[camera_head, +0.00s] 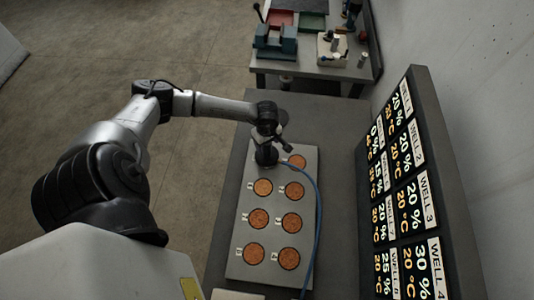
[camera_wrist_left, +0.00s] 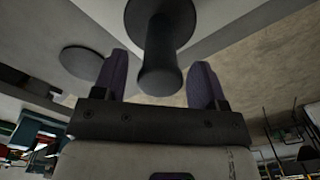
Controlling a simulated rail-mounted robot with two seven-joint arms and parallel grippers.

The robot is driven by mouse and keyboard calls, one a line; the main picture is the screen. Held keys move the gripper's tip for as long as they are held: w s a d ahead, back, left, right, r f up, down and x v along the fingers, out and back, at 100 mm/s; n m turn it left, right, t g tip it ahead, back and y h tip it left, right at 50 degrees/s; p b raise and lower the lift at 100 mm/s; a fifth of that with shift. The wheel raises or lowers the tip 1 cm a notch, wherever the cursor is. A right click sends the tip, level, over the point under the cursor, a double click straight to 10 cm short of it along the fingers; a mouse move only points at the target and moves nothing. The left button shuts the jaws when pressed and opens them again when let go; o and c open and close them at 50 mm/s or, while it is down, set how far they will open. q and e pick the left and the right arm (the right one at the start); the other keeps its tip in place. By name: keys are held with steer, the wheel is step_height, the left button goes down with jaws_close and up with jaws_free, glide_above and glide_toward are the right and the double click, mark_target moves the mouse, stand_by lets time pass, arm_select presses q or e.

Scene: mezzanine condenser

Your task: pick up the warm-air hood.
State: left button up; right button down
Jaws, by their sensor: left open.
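The warm-air hood (camera_head: 266,156) is a small black piece at the far end of a pale plate, with a blue hose running from it. In the left wrist view its dark round post (camera_wrist_left: 159,68) hangs from a wider dark disc in the picture. My left gripper (camera_head: 274,141) is right at the hood in the head view. In the left wrist view the gripper (camera_wrist_left: 158,80) is open, its two fingers on either side of the post. I cannot tell whether they touch it. The hood hides part of the plate. My right gripper is not in view.
The plate (camera_head: 243,232) has several round orange-brown wells. The blue hose (camera_head: 318,215) curves along its right side. A dark display panel (camera_head: 409,190) with well readings stands at the right by the wall. A back table (camera_head: 310,74) holds a vise and trays. A dark disc (camera_wrist_left: 85,62) lies nearby.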

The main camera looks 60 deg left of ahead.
mark_target(269, 158)
arm_select(q)
steer(key=shift+f, duration=1.5)
steer(key=shift+c, duration=0.3)
steer(key=shift+r, duration=0.1)
jaws_close()
